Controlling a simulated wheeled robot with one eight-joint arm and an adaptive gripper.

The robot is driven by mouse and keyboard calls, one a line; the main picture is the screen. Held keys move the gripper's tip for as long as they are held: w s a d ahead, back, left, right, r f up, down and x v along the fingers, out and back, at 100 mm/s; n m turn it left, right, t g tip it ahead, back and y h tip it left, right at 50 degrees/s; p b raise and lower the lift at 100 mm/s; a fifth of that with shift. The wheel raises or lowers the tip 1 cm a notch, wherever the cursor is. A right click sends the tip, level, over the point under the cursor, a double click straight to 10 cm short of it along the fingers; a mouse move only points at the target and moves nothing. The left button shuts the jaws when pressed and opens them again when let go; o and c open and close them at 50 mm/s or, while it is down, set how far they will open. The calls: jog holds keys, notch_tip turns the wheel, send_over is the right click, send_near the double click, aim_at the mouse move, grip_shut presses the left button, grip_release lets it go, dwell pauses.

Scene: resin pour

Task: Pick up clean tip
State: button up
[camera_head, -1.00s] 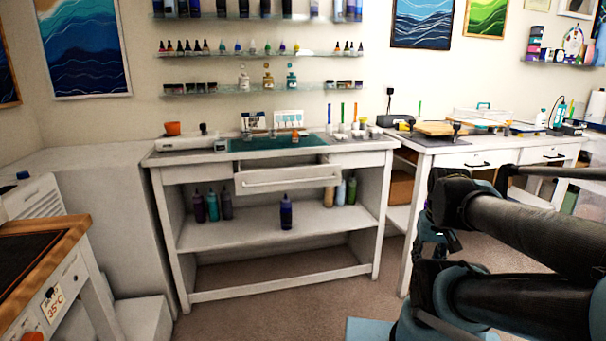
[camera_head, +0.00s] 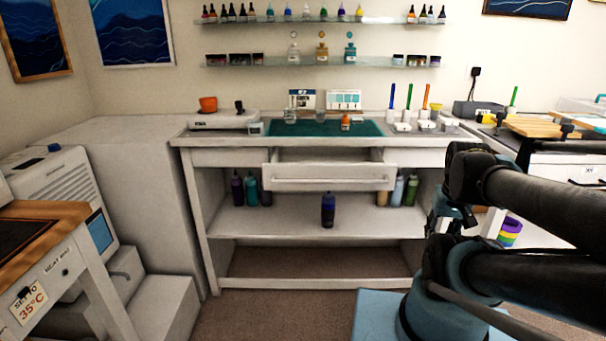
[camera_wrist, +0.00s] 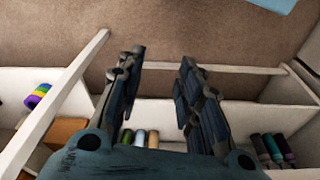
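No item is clearly recognisable as a clean tip; small details on the worktop are too small to tell. In the head view, thin upright sticks in blue (camera_head: 391,98), green (camera_head: 409,98) and orange (camera_head: 426,97) stand at the right of the white workbench (camera_head: 230,141), among small white cups (camera_head: 403,127). My gripper (camera_wrist: 160,60) is open and empty in the wrist view, with its two fingers apart above the carpet and lower shelf edge. In the head view my arm is at the right, in front of the bench and well apart from the sticks.
A drawer (camera_head: 328,184) in the bench stands partly open. A dark blue bottle (camera_head: 328,210) stands on the shelf below, with several bottles behind it. A teal mat (camera_head: 290,129) lies on the worktop. A wooden-topped cabinet (camera_head: 62,212) is at left. Carpet shows below the bench.

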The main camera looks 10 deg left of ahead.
jog(key=shift+w, duration=0.2)
jog(key=shift+o, duration=1.6)
jog(key=shift+s+a+r+n, duration=0.1)
jog(key=shift+a+r+n, duration=0.05)
jog(key=shift+r, duration=0.3)
jog(key=shift+s+a+r+n, duration=0.1)
jog(key=shift+r+n, duration=0.05)
jog(key=shift+r, duration=0.25)
jog(key=w+a+r+n+g+y, duration=0.1)
jog(key=w+a+r+n, duration=0.6)
jog(key=w+a+r, duration=0.4)
jog(key=w+a+r+n+g, duration=0.1)
jog(key=w+a+r+n, duration=0.7)
jog(key=a, duration=0.6)
jog(key=w+a+n, duration=0.3)
jog(key=w+a, duration=0.1)
jog(key=a, duration=0.9)
jog(key=f, duration=0.5)
jog(key=a+f, duration=0.1)
jog(key=f, duration=0.5)
jog(key=a+f, duration=0.1)
jog(key=f, duration=0.4)
jog(key=shift+s+a+f, duration=0.1)
jog(key=shift+a+f, duration=0.05)
jog(key=shift+f, duration=0.05)
